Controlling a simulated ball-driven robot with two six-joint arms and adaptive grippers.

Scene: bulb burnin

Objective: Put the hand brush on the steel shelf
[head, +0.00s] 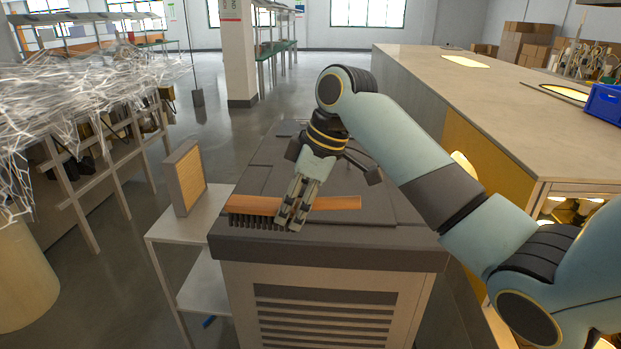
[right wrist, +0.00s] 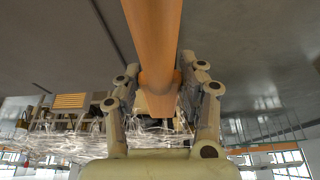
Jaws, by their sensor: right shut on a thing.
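The hand brush has a long orange-brown wooden handle (head: 335,202) and dark bristles (head: 252,222) at its left end. It is at the near edge of a dark grey cabinet top. My right gripper (head: 291,215) is shut on the brush near its middle, with the bristles to the left of the fingers. In the right wrist view, the wooden brush (right wrist: 155,60) runs between the two fingers (right wrist: 160,90). I cannot tell whether the brush touches the cabinet top. A light metal shelf stand (head: 205,222) stands left of the cabinet. My left gripper is not in view.
A framed filter panel (head: 184,178) stands upright on the shelf stand's top, toward its back. The grey cabinet (head: 325,252) has a louvred front. A long workbench (head: 470,100) with a blue bin (head: 604,104) is at right. White tangled strands (head: 70,95) fill the left.

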